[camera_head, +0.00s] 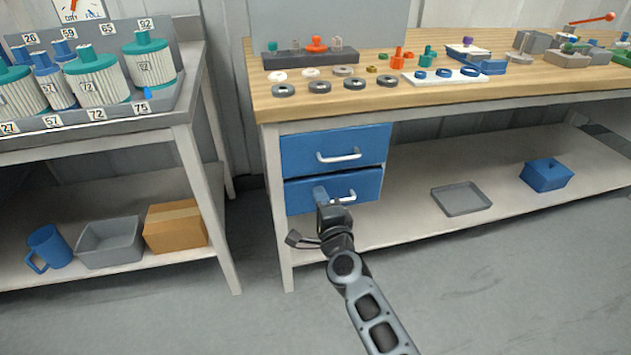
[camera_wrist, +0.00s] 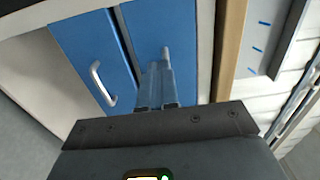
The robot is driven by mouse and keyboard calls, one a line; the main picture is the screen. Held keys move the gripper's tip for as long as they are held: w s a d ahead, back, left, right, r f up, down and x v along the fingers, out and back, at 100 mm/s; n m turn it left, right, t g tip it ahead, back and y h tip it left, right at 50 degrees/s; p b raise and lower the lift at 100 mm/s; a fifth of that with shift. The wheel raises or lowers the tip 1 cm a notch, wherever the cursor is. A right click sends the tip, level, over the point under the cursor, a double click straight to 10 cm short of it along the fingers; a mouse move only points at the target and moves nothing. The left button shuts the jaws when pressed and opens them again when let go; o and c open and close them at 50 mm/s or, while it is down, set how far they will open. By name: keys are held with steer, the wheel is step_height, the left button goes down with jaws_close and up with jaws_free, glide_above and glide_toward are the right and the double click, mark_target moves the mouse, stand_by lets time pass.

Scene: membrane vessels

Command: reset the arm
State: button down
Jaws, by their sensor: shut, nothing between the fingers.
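My gripper (camera_head: 321,193) is at the end of my arm, in front of the blue lower drawer (camera_head: 300,198) under the wooden bench in the head view. Its fingers are shut with nothing between them. In the wrist view the closed fingers (camera_wrist: 157,75) point toward the drawer fronts and cover part of a handle. The lower drawer's pale handle (camera_head: 345,200) is partly behind my gripper in the head view. Whether the fingertips touch the drawer front or are apart from it, I cannot tell.
The blue upper drawer (camera_head: 300,150) has a clear handle. The wooden benchtop (camera_head: 440,93) above holds rings, fittings and trays. A grey tray (camera_head: 462,199) and a blue box (camera_head: 547,175) stand on the lower shelf. A grey cart (camera_head: 190,130) stands left. The floor in front is clear.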

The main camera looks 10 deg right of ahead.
steer(key=s+d+n+g+p, duration=0.1)
steer(key=s+d+n+p, duration=0.3)
steer(key=s, duration=1.2)
steer(key=s+d+n+p, duration=0.1)
steer(key=s+d+n, duration=0.4)
steer(key=s, duration=1.2)
steer(key=s+a+r+n+g+p, duration=0.2)
steer(key=s+r+n, duration=0.7)
steer(key=s+r, duration=1.1)
steer(key=shift+s+a+p, duration=0.2)
steer(key=shift+s+p, duration=0.6)
steer(key=shift+p, duration=0.35)
